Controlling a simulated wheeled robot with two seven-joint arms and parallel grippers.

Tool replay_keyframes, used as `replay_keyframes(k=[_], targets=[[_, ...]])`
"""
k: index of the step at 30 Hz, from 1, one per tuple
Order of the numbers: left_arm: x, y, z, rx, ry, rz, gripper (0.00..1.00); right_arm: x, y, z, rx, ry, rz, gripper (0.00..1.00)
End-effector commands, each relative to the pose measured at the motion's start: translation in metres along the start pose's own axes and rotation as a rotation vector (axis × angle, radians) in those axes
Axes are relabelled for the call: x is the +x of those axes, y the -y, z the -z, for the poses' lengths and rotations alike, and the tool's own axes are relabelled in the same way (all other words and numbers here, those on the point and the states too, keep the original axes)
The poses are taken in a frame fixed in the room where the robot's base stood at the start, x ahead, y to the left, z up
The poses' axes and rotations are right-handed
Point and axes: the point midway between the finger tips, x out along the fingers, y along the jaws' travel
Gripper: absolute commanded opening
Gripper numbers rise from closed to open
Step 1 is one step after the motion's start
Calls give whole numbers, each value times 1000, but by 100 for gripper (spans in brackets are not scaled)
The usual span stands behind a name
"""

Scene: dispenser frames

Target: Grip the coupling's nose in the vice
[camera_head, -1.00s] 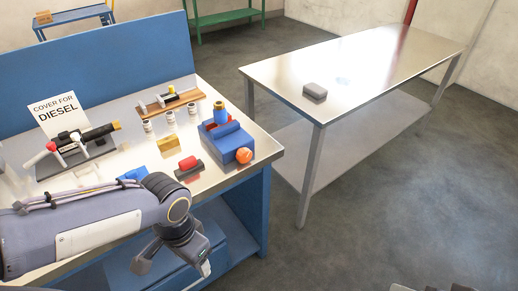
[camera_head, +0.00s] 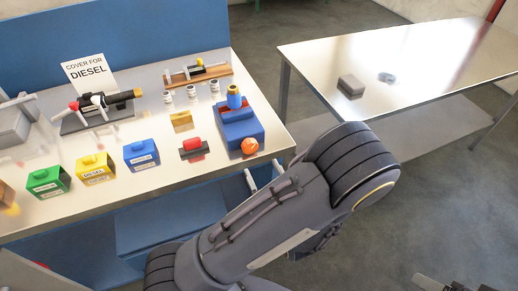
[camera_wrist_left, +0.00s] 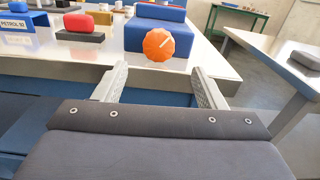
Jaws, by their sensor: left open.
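The blue vice (camera_head: 240,128) sits at the bench's right front corner, with an orange round knob (camera_head: 250,146) on its front. A blue and brass piece (camera_head: 234,98), which looks like the coupling, stands upright at the vice's red-edged jaws. Whether the jaws touch it I cannot tell. In the left wrist view, the knob (camera_wrist_left: 159,45) lies ahead, between the finger lines, and the coupling is out of frame. My left gripper (camera_wrist_left: 162,82) is open and empty, short of the knob. In the head view it (camera_head: 263,174) is at the bench's front edge. My right gripper barely shows at bottom right.
Left of the vice are a red piece on a black block (camera_head: 194,147), a brass block (camera_head: 181,121) and blue (camera_head: 141,154), yellow (camera_head: 95,168) and green (camera_head: 48,181) boxes. A steel table (camera_head: 400,60) with a grey block (camera_head: 350,86) stands right, across a gap.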

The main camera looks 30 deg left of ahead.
Motion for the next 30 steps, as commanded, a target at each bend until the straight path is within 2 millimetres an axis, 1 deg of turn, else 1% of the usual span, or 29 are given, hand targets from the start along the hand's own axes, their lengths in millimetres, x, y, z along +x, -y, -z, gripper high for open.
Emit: replay_keyframes(k=[4, 10, 15, 19, 26, 30], targets=[[18, 0, -1, 1, 0, -3, 64, -4, 2, 2, 0, 0, 0, 64], [51, -2, -1, 2, 0, -6, 64, -10, 4, 5, 0, 0, 0, 64], [70, -1, 0, 0, -2, -5, 64, -12, 6, 6, 0, 0, 0, 64], [76, -1, 0, 0, -2, -3, 64, -13, 6, 6, 0, 0, 0, 64], [76, -1, 0, 0, -2, -3, 64, -13, 6, 6, 0, 0, 0, 64], [76, -1, 0, 0, -2, -3, 46, -13, 6, 6, 0, 0, 0, 64]])
